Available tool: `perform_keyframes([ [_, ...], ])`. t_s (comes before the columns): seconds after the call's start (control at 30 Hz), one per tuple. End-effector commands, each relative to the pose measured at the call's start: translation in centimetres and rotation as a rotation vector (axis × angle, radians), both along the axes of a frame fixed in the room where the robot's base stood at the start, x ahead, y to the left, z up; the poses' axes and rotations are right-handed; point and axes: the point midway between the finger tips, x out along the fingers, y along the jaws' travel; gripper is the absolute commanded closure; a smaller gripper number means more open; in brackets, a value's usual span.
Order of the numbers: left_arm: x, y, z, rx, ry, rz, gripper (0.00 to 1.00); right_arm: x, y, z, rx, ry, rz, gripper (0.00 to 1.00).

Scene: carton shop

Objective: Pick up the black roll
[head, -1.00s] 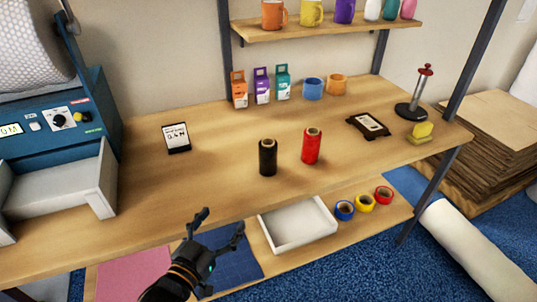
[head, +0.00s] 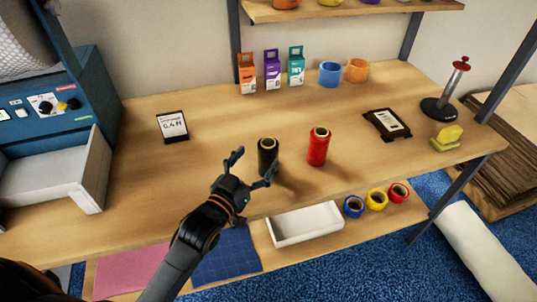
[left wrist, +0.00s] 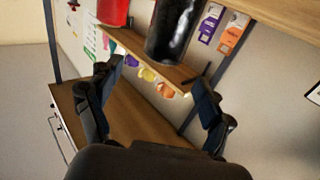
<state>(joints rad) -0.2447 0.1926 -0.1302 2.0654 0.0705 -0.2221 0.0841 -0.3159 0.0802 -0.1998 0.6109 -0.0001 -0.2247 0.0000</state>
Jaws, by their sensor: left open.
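The black roll (head: 268,153) stands upright on the wooden table, left of an upright red roll (head: 318,147). My left gripper (head: 254,169) is open and empty at the table's front edge, just in front of the black roll. One finger overlaps the roll's lower part in the head view; I cannot tell whether they touch. In the left wrist view the black roll (left wrist: 174,32) is at the top, beyond the open fingers of my left gripper (left wrist: 155,82). The red roll (left wrist: 113,12) is at its left there. My right gripper is not in view.
A sign (head: 172,126) stands at the left, near the blue machine (head: 55,110). Boxes, tape rolls (head: 329,74), a dark frame (head: 387,124) and a yellow sponge (head: 447,138) are on the table. A white tray (head: 305,225) lies on the lower shelf.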

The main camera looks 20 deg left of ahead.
Motion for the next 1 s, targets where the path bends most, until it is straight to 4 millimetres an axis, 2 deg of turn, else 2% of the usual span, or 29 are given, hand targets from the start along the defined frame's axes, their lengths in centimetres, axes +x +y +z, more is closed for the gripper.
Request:
perform_keyframes([
  [0.17, 1.4, -0.3, 0.1, 0.0, 0.0, -0.001, 0.2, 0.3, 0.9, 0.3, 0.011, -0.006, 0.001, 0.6],
  [0.27, 2.4, -0.4, 0.1, 0.0, -0.001, -0.001, 0.2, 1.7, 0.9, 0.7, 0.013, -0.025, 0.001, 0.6],
  [0.4, 4.5, -0.6, 0.1, -0.001, -0.001, 0.0, 0.2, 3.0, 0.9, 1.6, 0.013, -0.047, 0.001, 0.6],
  [0.6, 6.5, -1.0, -0.2, -0.001, -0.001, -0.001, 0.2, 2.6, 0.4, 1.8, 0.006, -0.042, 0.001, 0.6],
  [0.83, 6.5, -1.0, -0.3, 0.0, 0.0, -0.001, 0.2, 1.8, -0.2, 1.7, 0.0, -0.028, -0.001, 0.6],
  [0.87, 6.5, -1.0, -0.3, 0.0, 0.0, -0.001, 0.24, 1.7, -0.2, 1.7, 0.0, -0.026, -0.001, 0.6],
  [1.0, 6.5, -1.0, -0.3, 0.0, 0.0, -0.001, 0.52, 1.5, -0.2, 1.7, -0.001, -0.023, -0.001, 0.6],
])
